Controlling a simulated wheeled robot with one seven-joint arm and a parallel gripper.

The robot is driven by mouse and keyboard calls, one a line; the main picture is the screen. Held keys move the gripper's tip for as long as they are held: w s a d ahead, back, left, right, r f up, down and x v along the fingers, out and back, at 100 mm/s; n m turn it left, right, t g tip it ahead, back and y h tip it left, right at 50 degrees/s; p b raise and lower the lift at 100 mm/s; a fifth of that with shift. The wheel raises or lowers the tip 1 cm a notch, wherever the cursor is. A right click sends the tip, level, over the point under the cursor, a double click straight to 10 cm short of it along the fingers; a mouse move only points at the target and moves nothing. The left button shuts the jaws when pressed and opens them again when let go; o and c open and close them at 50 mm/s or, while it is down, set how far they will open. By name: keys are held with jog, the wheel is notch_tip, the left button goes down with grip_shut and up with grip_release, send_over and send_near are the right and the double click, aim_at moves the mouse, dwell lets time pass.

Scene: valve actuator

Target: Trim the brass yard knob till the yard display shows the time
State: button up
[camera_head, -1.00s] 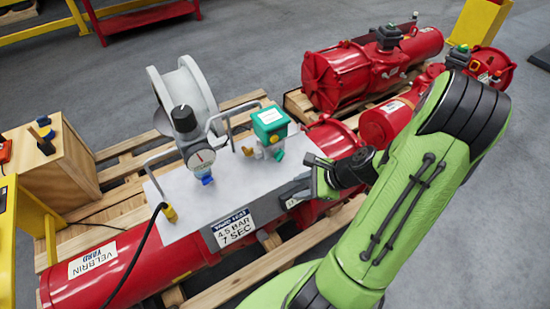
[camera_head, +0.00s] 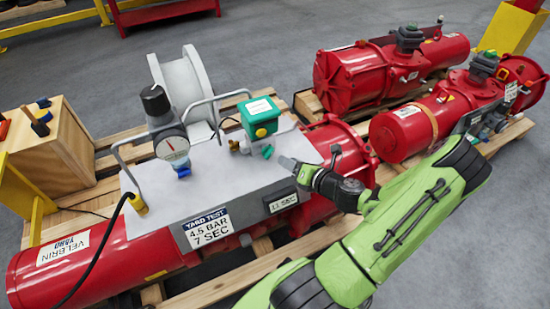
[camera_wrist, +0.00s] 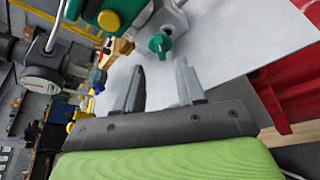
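A small brass fitting (camera_head: 240,146) sits on the grey panel, left of a green knob (camera_head: 267,152) and below a green box. In the wrist view the green knob (camera_wrist: 160,44) is just beyond my fingertips, with the brass part (camera_wrist: 119,48) left of it. I cannot tell which part turns. The display (camera_head: 282,203) on the panel's front face seems to read 11 SEC. The sign (camera_head: 208,228) beside it reads YARD TEST, 4.5 BAR, 7 SEC. My gripper (camera_head: 309,157) is at the panel's right end; its fingers (camera_wrist: 160,68) are apart and empty.
A gauge (camera_head: 174,149) with a black knob stands at the panel's left. Metal hoop handles (camera_head: 217,103) and the green box (camera_head: 260,117) rise near the fitting. Red actuators (camera_head: 385,75) lie behind and right on pallets. A black hose (camera_head: 95,255) hangs front left.

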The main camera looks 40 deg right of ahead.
aim_at(272, 153)
jog(key=b+x, duration=0.1)
jog(key=x, duration=0.6)
jog(key=shift+w+b, duration=0.2)
jog(key=shift+b, duration=0.1)
grip_shut()
